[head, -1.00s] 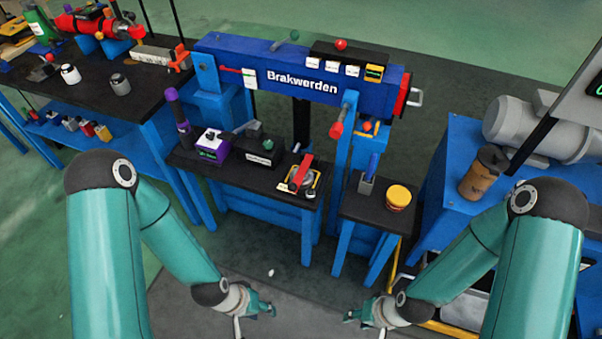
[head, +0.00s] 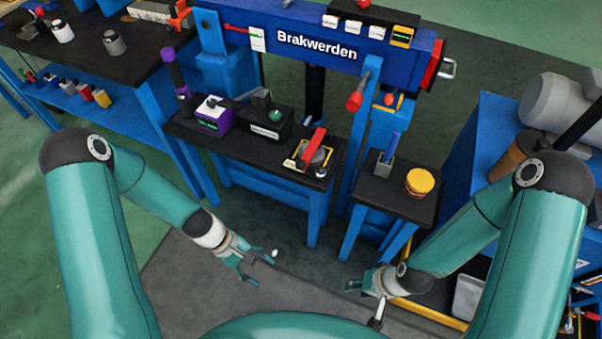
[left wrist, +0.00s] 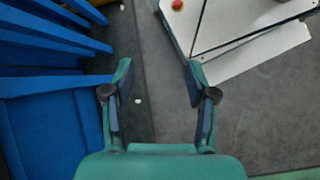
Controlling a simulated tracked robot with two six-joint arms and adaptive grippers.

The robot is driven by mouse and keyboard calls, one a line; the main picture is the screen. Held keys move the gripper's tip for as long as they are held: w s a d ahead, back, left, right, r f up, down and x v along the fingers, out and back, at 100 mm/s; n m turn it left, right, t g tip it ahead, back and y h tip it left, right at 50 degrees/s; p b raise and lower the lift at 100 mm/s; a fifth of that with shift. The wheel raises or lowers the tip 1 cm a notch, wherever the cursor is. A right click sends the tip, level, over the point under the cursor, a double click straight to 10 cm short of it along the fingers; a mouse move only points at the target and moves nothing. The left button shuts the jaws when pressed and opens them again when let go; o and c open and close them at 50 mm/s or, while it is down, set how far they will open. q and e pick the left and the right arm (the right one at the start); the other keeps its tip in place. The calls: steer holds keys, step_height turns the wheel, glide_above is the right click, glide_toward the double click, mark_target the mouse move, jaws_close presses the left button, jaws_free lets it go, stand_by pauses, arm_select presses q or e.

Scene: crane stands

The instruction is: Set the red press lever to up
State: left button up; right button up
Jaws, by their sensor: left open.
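Two red handles could be the press lever, and I cannot tell which it is. A flat red lever (head: 313,147) rises at a tilt from a small yellow-edged plate with a grey disc (head: 314,158) on the low black bench. A red grip (head: 355,101) sticks out beside the blue upright at the right part of the blue beam. My left gripper (head: 255,268) is open and empty, in front of and below the bench, apart from both handles. Its spread fingers also show in the left wrist view (left wrist: 160,85). My right gripper (head: 361,298) is low near the small right stand, its jaws unclear.
The low bench (head: 232,150) also holds purple and black boxes. A small stand (head: 392,198) carries a yellow-topped jar (head: 420,181). The blue beam (head: 290,48) spans above. A blue cabinet (head: 495,125) is at right. Grey floor lies open before the bench.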

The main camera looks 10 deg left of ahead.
arm_select(q)
steer(key=w+n+t+h+b, duration=0.35)
steer(key=w+n+h, duration=0.2)
steer(key=w, duration=0.35)
steer(key=n+t+h+b, duration=0.4)
steer(key=n+t+b, duration=0.1)
steer(key=n+t, duration=0.15)
glide_toward(300, 164)
steer(key=shift+y, duration=0.25)
steer(key=x, duration=1)
steer(key=shift+w+d+f, duration=0.1)
steer(key=shift+w+f, duration=0.3)
arm_select(e)
step_height(300, 164, down, 11)
arm_select(q)
jaws_close()
